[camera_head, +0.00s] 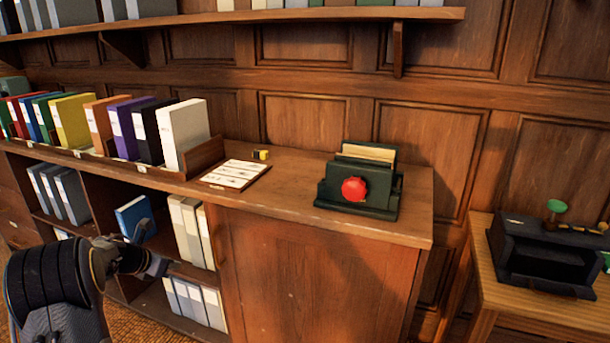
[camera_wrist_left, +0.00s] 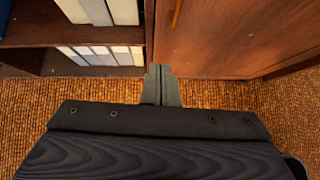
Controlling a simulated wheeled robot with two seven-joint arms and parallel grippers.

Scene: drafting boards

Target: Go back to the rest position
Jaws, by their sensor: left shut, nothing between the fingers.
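My left gripper (camera_head: 158,264) is at the lower left of the head view, in front of the open shelves of the wooden cabinet (camera_head: 310,270). In the left wrist view its fingers (camera_wrist_left: 160,84) are together, with nothing between them. They point toward the cabinet front, near the edge between the open shelf and the closed panel. My right gripper is not in view.
A row of coloured binders, ending in a white one (camera_head: 184,131), stands on the cabinet top. A card (camera_head: 236,174) and a dark green box (camera_head: 385,187) with a red disc are there too. A side table (camera_head: 540,297) stands right. Carpet (camera_wrist_left: 220,95) lies below.

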